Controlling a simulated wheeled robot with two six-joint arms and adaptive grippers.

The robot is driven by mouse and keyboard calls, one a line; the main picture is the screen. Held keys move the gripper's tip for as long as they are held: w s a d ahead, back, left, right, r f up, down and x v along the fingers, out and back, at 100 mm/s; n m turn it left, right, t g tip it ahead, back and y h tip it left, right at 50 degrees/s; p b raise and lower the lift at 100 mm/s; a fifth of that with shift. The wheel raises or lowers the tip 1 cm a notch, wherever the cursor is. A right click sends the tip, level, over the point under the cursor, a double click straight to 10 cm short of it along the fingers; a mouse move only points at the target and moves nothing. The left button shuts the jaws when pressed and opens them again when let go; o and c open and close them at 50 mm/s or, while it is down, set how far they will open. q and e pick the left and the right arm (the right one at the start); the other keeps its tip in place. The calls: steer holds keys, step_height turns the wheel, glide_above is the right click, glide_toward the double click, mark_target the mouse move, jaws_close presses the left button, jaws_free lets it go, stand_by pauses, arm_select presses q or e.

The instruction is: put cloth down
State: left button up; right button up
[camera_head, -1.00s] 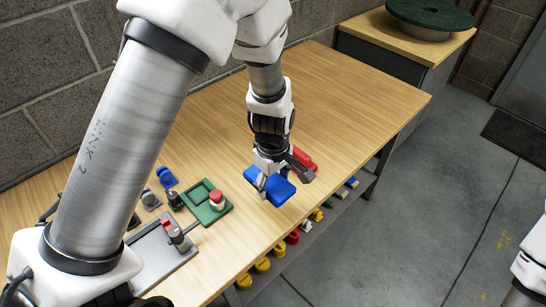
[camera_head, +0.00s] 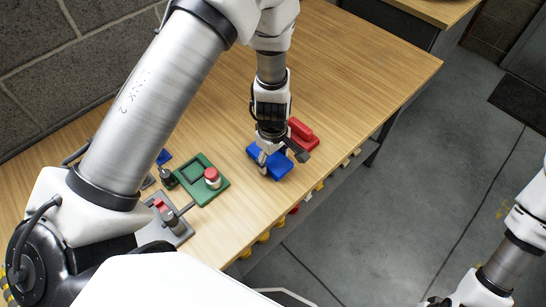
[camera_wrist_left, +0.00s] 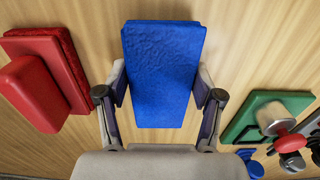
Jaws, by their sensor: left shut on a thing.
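The blue cloth (camera_head: 279,169) is a thick rectangular pad near the front edge of the wooden table. My left gripper (camera_head: 272,154) points down over it and is shut on it. In the left wrist view the blue cloth (camera_wrist_left: 163,65) lies lengthwise between the two fingers (camera_wrist_left: 161,97), one at each long side. It is at or very close to the tabletop; I cannot tell whether it touches.
A red block with a raised handle (camera_head: 303,133) sits just right of the cloth; it also shows in the wrist view (camera_wrist_left: 42,80). A green box with a red button (camera_head: 201,182) and a grey lever plate (camera_head: 168,225) are to the left. The table (camera_head: 345,75) behind is clear.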

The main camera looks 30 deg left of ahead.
mark_target(273, 158)
arm_select(q)
steer(key=shift+f, duration=0.15)
steer(key=o, duration=1.3)
steer(key=shift+w+f, duration=0.15)
step_height(273, 158, up, 12)
steer(key=shift+r, duration=0.25)
